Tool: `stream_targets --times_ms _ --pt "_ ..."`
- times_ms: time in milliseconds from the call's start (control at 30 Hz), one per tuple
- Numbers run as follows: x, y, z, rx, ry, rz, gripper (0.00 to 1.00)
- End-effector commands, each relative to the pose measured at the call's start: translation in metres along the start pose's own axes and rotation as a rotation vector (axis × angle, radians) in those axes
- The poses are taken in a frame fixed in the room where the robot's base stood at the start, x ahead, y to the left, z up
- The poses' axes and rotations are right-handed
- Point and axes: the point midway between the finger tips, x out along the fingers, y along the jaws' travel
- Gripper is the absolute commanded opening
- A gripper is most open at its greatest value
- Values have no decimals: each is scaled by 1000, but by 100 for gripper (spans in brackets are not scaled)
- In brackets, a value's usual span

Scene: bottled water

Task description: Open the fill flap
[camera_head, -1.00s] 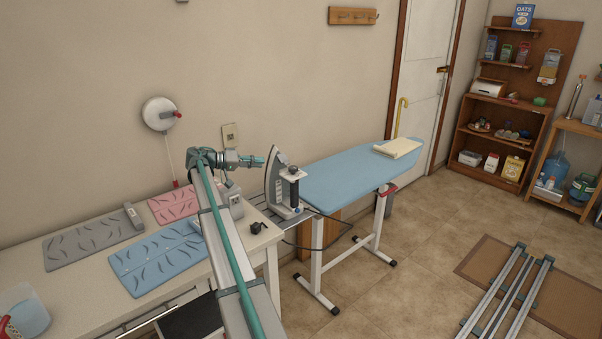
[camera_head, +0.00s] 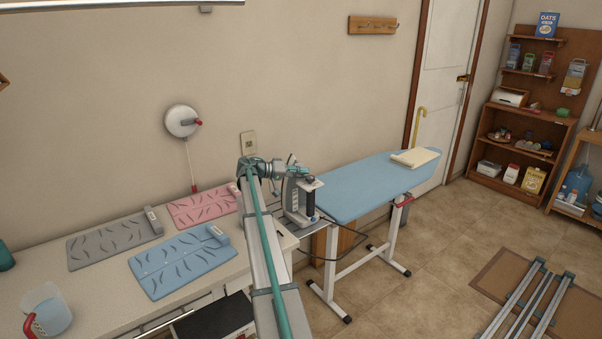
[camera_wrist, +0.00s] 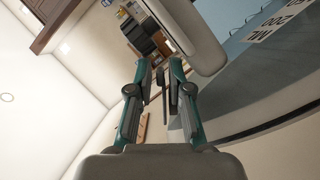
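The iron (camera_head: 299,204) stands on its heel on the rack at the near end of the blue ironing board (camera_head: 365,187). My gripper (camera_head: 286,171) is at the upper left side of the iron, partly merging with it in the head view. In the wrist view my gripper (camera_wrist: 161,68) has its two fingers apart with a gap between them and nothing clearly held. The iron's grey body (camera_wrist: 245,85) with printed water-level marks fills the right side. A pale rounded part (camera_wrist: 188,35) is close to the right fingertip; I cannot tell whether it is the fill flap or touches the finger.
The white table (camera_head: 110,285) at left bears grey (camera_head: 113,240), pink (camera_head: 203,207) and blue (camera_head: 180,262) mats and a jug (camera_head: 47,308). A wall reel (camera_head: 182,121) hangs above. A dark cord loops below the iron.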

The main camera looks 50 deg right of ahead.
Motion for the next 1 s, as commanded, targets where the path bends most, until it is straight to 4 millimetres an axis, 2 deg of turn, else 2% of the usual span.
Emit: stream_targets --times_ms 167,300,733,1000 --pt "0 0 0 0 0 0 19" --pt "0 0 0 0 1 0 0" --pt "-1 1 -1 -25 1 11 0" --pt "-1 7 -2 -149 2 63 0"
